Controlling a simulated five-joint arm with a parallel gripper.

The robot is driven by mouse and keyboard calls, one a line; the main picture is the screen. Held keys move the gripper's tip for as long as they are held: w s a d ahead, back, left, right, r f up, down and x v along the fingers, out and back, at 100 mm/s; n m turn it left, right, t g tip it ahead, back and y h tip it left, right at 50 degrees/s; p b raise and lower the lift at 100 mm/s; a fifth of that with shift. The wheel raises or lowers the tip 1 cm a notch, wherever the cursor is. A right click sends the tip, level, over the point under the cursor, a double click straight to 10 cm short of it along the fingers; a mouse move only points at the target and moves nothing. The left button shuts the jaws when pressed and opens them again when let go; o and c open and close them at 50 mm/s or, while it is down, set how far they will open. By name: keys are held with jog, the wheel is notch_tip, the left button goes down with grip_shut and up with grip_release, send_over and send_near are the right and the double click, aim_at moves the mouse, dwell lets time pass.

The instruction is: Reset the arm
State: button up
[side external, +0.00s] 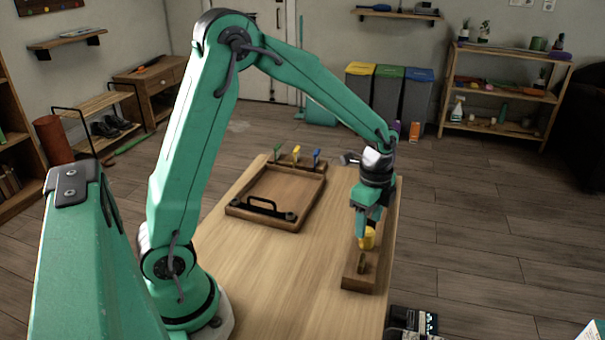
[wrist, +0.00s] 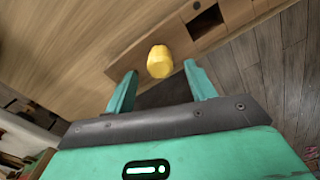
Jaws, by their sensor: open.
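My gripper (side external: 362,232) points down over the right edge of the wooden table (side external: 285,285). A small yellow piece (side external: 369,238) is at its fingertips, at a long wooden block (side external: 361,284). In the wrist view my gripper (wrist: 160,84) has its two green fingers spread apart. The yellow piece (wrist: 159,61) shows just beyond and between the fingertips, with visible gaps on both sides. Whether it sits in a slot of the block is hidden. My arm reaches from its base at the table's near left.
A wooden tray (side external: 233,208) with a black handle (side external: 268,207) lies at the table's middle left. Colored-handled items (side external: 297,154) stand in a rack behind it. A dark square opening (wrist: 205,20) shows in the block. The table's front middle is clear.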

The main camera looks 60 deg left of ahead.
jog(key=shift+r, duration=1.25)
jog(key=shift+s+r+n, duration=0.3)
jog(key=shift+r, duration=0.2)
jog(key=s+r+n+t, duration=0.2)
jog(key=s+r+n, duration=0.3)
jog(key=s, duration=0.4)
jog(key=s+r+n+t, duration=0.3)
jog(key=s+r+n, duration=0.3)
jog(key=s+n, duration=0.2)
jog(key=shift+s+a+r+t, duration=0.3)
jog(key=shift+s, duration=0.55)
